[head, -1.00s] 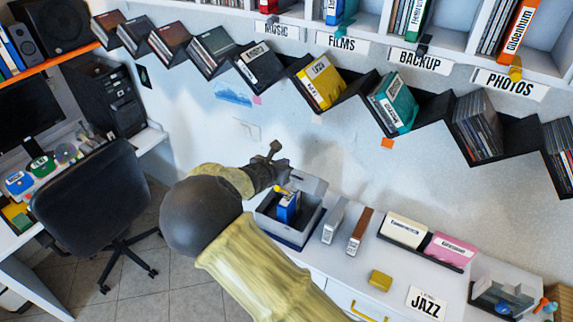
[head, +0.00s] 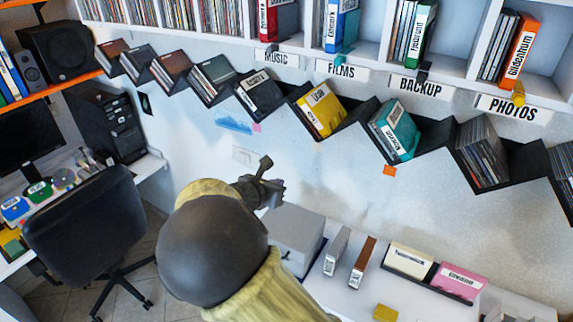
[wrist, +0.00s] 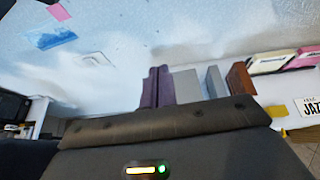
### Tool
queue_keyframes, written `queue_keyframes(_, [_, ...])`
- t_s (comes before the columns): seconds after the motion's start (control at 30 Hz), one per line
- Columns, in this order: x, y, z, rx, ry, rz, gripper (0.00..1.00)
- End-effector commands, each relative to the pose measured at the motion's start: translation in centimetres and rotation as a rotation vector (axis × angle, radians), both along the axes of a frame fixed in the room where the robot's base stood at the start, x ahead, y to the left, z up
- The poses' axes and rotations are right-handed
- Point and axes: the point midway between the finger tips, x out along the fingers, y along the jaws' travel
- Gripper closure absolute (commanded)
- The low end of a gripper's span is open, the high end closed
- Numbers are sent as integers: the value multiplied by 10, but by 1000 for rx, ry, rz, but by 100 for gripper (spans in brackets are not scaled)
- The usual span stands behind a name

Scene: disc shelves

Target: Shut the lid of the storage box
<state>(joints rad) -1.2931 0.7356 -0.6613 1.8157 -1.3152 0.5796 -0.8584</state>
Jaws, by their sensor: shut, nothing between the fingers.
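The storage box (head: 299,233) is a grey box on the white desk, partly hidden behind my arm in the head view. Its top now shows as a flat grey surface with no opening visible, so the lid looks down; I cannot tell whether it is fully flush. In the wrist view a grey part of the box (wrist: 187,86) shows just right of the fingers. My gripper (head: 274,193) is shut and empty, at the back left of the box. Its fingers appear purplish in the wrist view (wrist: 157,88). Any contact with the lid cannot be made out.
A grey case (head: 336,250) and a brown case (head: 362,261) stand right of the box. Zigzag disc shelves (head: 350,120) hang on the wall above. An office chair (head: 88,225) stands at left.

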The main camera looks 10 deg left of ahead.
Motion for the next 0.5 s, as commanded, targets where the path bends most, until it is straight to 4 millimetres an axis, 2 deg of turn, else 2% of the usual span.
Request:
queue_keyframes(0.13, [1, -5, -1, 12, 5, -14, 100])
queue_keyframes(0.23, [2, -24, -8, 67, 27, -76, 100])
queue_keyframes(0.37, [-1, -73, -24, 226, 82, -251, 100])
queue_keyframes(0.5, [-17, -135, -45, 458, 137, -517, 100])
